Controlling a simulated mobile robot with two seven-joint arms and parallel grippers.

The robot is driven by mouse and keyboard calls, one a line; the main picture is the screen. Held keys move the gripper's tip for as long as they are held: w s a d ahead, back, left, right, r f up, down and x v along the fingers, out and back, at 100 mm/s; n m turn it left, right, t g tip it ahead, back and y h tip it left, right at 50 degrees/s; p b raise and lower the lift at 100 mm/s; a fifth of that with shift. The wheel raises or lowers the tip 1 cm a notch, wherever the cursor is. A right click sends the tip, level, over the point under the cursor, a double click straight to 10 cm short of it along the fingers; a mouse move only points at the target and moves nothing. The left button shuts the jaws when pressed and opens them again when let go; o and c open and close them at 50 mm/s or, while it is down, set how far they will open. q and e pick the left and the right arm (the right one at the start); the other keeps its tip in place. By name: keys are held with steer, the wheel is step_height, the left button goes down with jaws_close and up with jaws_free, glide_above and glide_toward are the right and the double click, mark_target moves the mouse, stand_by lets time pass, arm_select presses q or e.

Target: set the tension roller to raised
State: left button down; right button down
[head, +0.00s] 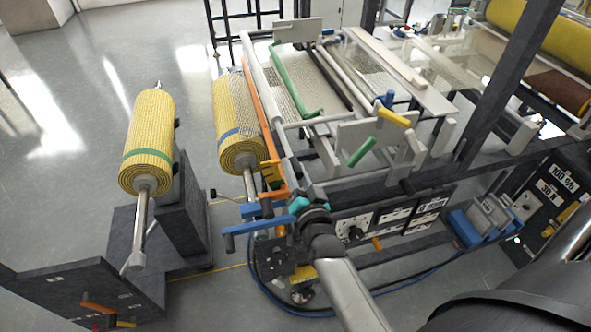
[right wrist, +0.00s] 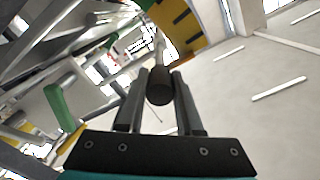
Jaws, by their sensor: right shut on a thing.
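My right gripper (head: 281,190) reaches in from the bottom right to the near left corner of the laminating machine, beside the orange bar (head: 252,95). In the right wrist view, its two dark fingers are shut on a black rounded handle (right wrist: 159,88) at the end of a thin rod. The fingers and the handle are mostly hidden in the head view. I cannot tell which of the machine's rollers is the tension roller, or its position. My left gripper is not in view.
Two yellow mesh rolls (head: 150,135) (head: 238,120) stand on the left. A blue crank handle (head: 255,226) sits close to my right gripper. The far-left floor is clear.

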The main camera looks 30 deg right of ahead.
steer(key=c, duration=0.9)
jaws_free()
steer(key=shift+w+r, duration=0.1)
steer(key=shift+r, duration=0.2)
steer(key=shift+o, duration=0.3)
steer(key=shift+f, duration=0.25)
steer(key=b+v, duration=0.1)
steer(key=v, duration=1.4)
steer(key=shift+a, duration=0.15)
steer(key=s+a+f+n+g+y+b, duration=0.2)
steer(key=s+a+f+g+b, duration=0.1)
steer(key=f, duration=0.9)
steer(key=s+a+f+n+g+y+b, duration=0.1)
steer(key=s+a+f+n+g+b, duration=0.15)
steer(key=f, duration=0.95)
steer(key=s+a+f+n+g+y+b, duration=0.2)
steer(key=s+f+n+g+b, duration=0.15)
steer(key=f, duration=0.85)
steer(key=s+d+f+n+g+b, duration=0.2)
steer(key=s+f+g+b, duration=0.1)
steer(key=s+f, duration=0.6)
steer(key=s+d+f+n+g+h+b, duration=0.1)
steer(key=s+d+f+n+g+b, duration=0.1)
steer(key=s+f, duration=0.8)
steer(key=d+f+g+b, duration=0.1)
steer(key=g, duration=0.1)
steer(key=shift+f+g+b, duration=0.3)
steer(key=shift+f+b, duration=0.05)
